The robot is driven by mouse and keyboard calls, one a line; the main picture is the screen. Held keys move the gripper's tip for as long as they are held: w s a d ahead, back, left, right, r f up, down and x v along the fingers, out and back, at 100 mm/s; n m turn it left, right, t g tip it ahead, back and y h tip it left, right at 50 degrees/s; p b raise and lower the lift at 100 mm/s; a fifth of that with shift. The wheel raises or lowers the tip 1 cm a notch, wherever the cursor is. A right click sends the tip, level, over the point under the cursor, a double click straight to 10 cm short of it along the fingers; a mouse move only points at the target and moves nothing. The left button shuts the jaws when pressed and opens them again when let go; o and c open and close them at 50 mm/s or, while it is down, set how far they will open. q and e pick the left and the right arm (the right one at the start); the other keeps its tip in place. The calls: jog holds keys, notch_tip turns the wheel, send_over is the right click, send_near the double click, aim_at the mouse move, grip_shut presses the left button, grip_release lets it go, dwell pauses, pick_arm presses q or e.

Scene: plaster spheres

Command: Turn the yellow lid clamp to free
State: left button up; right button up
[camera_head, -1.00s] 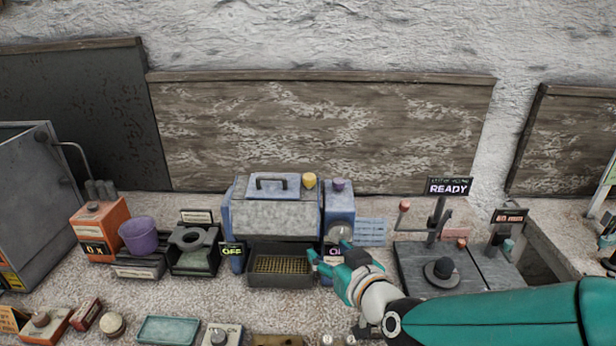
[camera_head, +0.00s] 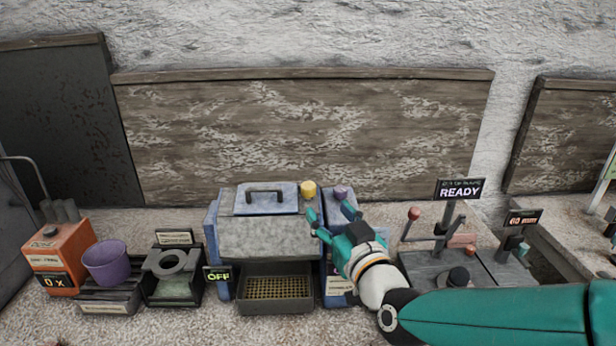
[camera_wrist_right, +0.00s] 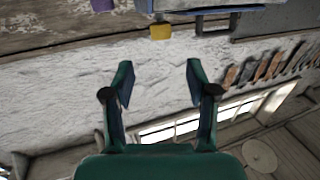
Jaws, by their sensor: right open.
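The yellow lid clamp (camera_head: 308,189) is a small knob at the right end of the lid (camera_head: 267,197) on a grey-and-blue box machine (camera_head: 266,238). A purple knob (camera_head: 341,193) is just right of it. My right gripper (camera_head: 332,213) is open and empty, in front of the machine's right part, a little below and right of the yellow clamp and apart from it. In the right wrist view the yellow clamp (camera_wrist_right: 160,32) is at the top, beyond my open fingers (camera_wrist_right: 158,85). My left gripper is not in view.
A wire-bottomed tray (camera_head: 275,305) stands at the machine's front, beside an OFF sign (camera_head: 218,276). A purple cup (camera_head: 106,262) and a black stand with a ring (camera_head: 172,262) are to the left. A post with a READY sign (camera_head: 460,189) is to the right.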

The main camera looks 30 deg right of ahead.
aim_at(312, 190)
jog(key=p+x, duration=0.3)
jog(key=x, duration=0.9)
jog(key=shift+w, duration=0.1)
